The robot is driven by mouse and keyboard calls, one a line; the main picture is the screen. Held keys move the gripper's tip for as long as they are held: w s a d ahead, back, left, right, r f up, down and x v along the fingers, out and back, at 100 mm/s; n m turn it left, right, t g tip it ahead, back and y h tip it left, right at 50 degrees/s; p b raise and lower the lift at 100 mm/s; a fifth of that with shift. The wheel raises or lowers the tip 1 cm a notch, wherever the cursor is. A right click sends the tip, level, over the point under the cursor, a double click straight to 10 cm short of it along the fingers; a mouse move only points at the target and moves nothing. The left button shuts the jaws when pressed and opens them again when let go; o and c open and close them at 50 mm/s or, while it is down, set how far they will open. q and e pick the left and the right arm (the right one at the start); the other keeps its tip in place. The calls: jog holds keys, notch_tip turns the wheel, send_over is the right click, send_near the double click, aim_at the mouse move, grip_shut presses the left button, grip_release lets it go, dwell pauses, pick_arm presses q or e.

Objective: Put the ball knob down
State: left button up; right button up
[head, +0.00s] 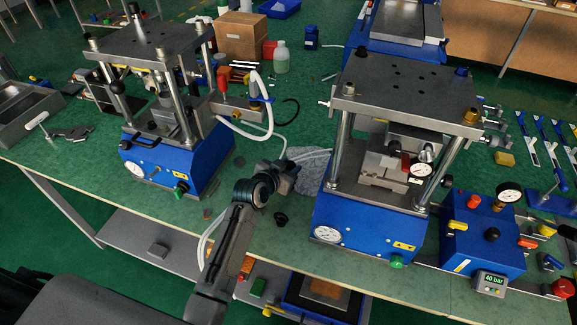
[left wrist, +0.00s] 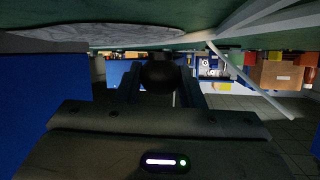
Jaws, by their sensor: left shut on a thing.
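My left gripper (head: 288,172) is over the green bench top (head: 255,210), between the two blue presses, beside a grey cloth. In the left wrist view the two fingers of this gripper (left wrist: 160,88) are closed on a dark round ball knob (left wrist: 160,74). The knob sits between the fingertips, close to the green surface; I cannot tell whether it touches it. In the head view the gripper hides the knob. My right gripper is in neither view.
The left press (head: 175,160) and right press (head: 365,225) stand on either side of the gripper. The grey cloth (head: 312,172) lies between them. A small black part (head: 281,218) lies near the bench's front edge. White hoses run behind the gripper. A blue control box (head: 480,240) stands at right.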

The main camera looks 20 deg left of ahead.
pick_arm(q)
jog(key=shift+f, duration=0.45)
jog(key=shift+s, duration=0.1)
jog(key=o, duration=1)
jog(key=shift+f, duration=0.1)
jog(key=shift+r, duration=0.35)
jog(key=v, duration=1.2)
jog(key=shift+r+b, duration=0.4)
jog(key=shift+r, duration=0.05)
